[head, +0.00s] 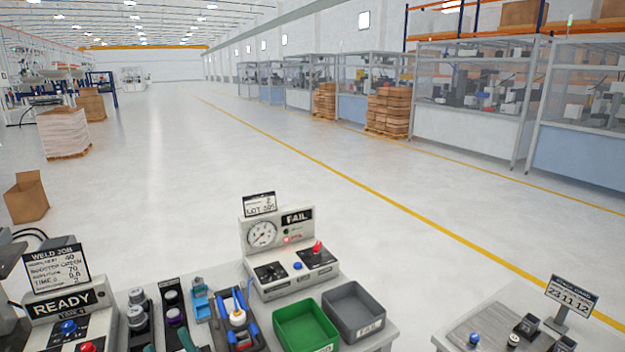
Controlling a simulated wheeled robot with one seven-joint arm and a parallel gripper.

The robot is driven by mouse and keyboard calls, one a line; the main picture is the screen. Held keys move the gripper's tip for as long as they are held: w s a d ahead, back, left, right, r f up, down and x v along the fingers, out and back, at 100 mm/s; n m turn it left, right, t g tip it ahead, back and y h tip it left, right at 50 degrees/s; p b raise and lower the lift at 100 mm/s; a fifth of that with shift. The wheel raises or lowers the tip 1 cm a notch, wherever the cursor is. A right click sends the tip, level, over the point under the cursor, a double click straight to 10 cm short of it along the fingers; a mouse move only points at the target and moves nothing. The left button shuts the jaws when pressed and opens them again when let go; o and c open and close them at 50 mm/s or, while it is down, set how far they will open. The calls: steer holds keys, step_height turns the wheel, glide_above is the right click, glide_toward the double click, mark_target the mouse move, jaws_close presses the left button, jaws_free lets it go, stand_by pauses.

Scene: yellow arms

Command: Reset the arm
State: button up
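My arm and my gripper do not show in the head view, so the arm's pose and the gripper's opening cannot be seen. Below me is a light workbench (385,336) with a test box (290,262) near its back edge. The box has a round gauge, a FAIL label, a red lit lamp, a blue button and a red-tipped switch. A READY box (62,310) with a blue button and a red button stands at the lower left.
A green bin (305,328) and a grey bin (358,312) marked FAIL stand at the bench's front right. Holders with small tools (238,318) fill its middle. A second bench (480,325) with a sign (570,296) is at the lower right. Open floor (200,180) lies beyond.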

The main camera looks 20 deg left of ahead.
steer(key=d+f+m+t+h, duration=1.6)
steer(key=d+m+h, duration=0.35)
steer(key=h, duration=0.35)
steer(key=s+d+f+g+h, duration=0.5)
steer(key=s+d+f+g, duration=0.3)
steer(key=s+d+f, duration=0.5)
steer(key=s+d+m, duration=0.1)
steer(key=s+d, duration=0.3)
steer(key=shift+f+g+h, duration=0.3)
steer(key=shift+h, duration=0.1)
steer(key=shift+c, duration=0.5)
